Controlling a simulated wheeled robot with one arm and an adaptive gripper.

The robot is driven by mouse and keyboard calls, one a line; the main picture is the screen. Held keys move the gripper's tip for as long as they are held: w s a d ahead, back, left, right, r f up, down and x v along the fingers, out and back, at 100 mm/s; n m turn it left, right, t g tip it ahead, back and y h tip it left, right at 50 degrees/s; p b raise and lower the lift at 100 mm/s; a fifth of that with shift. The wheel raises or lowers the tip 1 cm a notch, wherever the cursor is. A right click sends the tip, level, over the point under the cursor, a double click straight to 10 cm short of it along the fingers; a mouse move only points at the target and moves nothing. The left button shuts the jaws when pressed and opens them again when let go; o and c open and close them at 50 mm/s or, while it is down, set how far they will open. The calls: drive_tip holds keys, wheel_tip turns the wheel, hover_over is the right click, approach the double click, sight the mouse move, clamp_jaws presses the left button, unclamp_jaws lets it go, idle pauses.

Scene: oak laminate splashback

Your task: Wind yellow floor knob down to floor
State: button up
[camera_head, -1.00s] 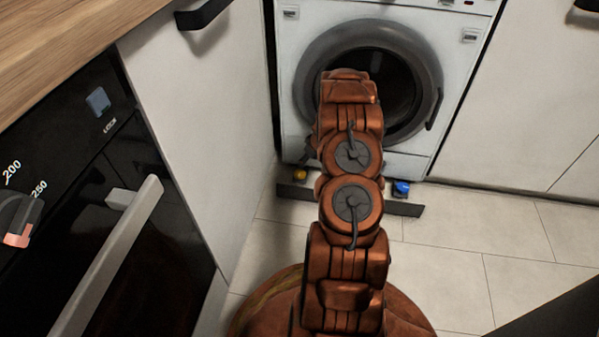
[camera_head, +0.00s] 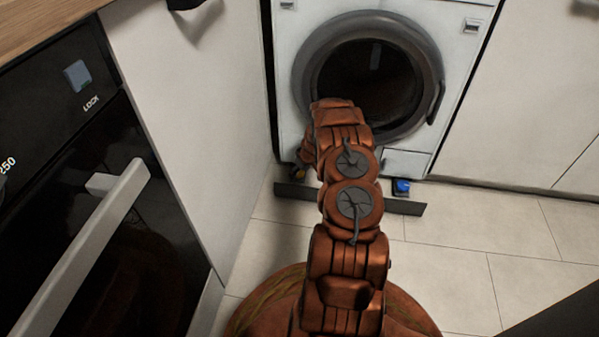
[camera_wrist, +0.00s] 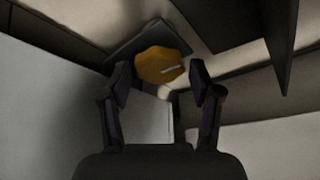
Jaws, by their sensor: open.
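The yellow floor knob (camera_wrist: 158,64) fills the upper middle of the wrist view, with a pale slot mark on its face. A pale stem shows just below it. My gripper (camera_wrist: 160,80) is open, with one finger on each side of the knob; I see gaps on both sides and cannot tell how deep the knob sits between them.
A blue knob (camera_head: 401,187) is at the machine's lower right. A dark plinth strip (camera_head: 408,207) lies along the machine's foot. A white cabinet side (camera_head: 190,130) and the oven (camera_head: 110,220) stand close on the left. Tiled floor (camera_head: 450,240) is clear on the right.

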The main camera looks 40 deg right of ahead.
drive_tip(key=shift+c, duration=0.3)
drive_tip(key=c, duration=0.8)
drive_tip(key=p, duration=0.2)
drive_tip(key=shift+a+r+m+p, duration=0.1)
drive_tip(key=shift+r+m+p, duration=0.15)
drive_tip(key=shift+m+p, duration=0.15)
drive_tip(key=shift+p, duration=0.35)
drive_tip(key=shift+m+h, duration=0.3)
drive_tip(key=shift+f+p, duration=0.2)
drive_tip(key=shift+p, duration=0.25)
drive_tip(key=o, duration=0.9)
drive_tip(key=shift+c, duration=0.2)
